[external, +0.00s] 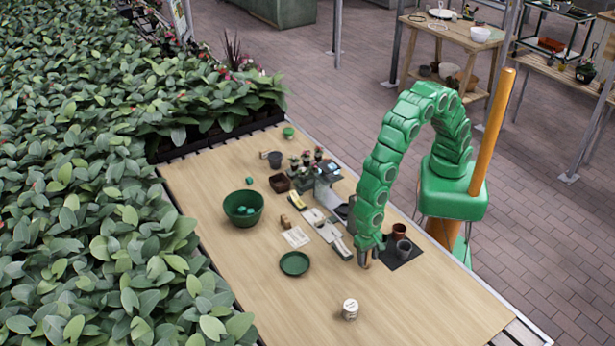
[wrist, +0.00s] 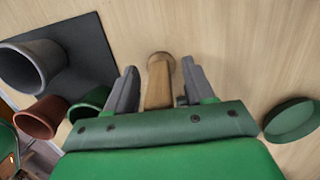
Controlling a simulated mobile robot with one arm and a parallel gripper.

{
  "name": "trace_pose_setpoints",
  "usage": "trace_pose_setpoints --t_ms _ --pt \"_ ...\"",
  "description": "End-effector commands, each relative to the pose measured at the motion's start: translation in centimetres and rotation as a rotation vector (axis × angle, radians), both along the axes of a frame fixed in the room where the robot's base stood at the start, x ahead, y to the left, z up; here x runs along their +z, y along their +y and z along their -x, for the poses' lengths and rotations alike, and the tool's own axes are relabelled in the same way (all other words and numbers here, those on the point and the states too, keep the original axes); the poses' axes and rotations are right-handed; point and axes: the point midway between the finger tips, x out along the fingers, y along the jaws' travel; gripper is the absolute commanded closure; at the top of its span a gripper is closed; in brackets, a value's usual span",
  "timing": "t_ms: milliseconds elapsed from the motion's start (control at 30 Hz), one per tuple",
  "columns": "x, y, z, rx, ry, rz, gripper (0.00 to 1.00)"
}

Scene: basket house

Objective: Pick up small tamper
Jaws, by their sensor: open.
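The small tamper (wrist: 158,88) is a light wooden piece with a rounded end, seen in the middle of the wrist view. It lies between the two grey fingers of my gripper (wrist: 160,72), with a gap visible on each side. My gripper is open, and the fingers do not appear to touch the wood. In the external view my gripper (external: 366,257) points down close to the table, left of the dark mat. There the tamper is mostly hidden by the gripper; only a small brownish bit shows at its tip.
A green bowl (external: 243,209) and tools are farther back. The front table is mostly clear.

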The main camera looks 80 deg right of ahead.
Motion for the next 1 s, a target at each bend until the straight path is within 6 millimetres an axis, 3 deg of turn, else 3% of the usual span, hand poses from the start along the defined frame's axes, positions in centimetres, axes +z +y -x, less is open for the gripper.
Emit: trace_pose_setpoints --t_ms 33,367,733,1000 --pt "0.0 0.0 0.0 0.0 0.0 0.0 0.51" --pt "0.0 0.0 0.0 0.0 -0.001 -0.001 1.0" --pt "0.4 0.0 -0.1 -0.001 -0.001 -0.001 1.0" --pt "3.0 0.1 -0.2 -0.001 -0.005 -0.005 1.0"
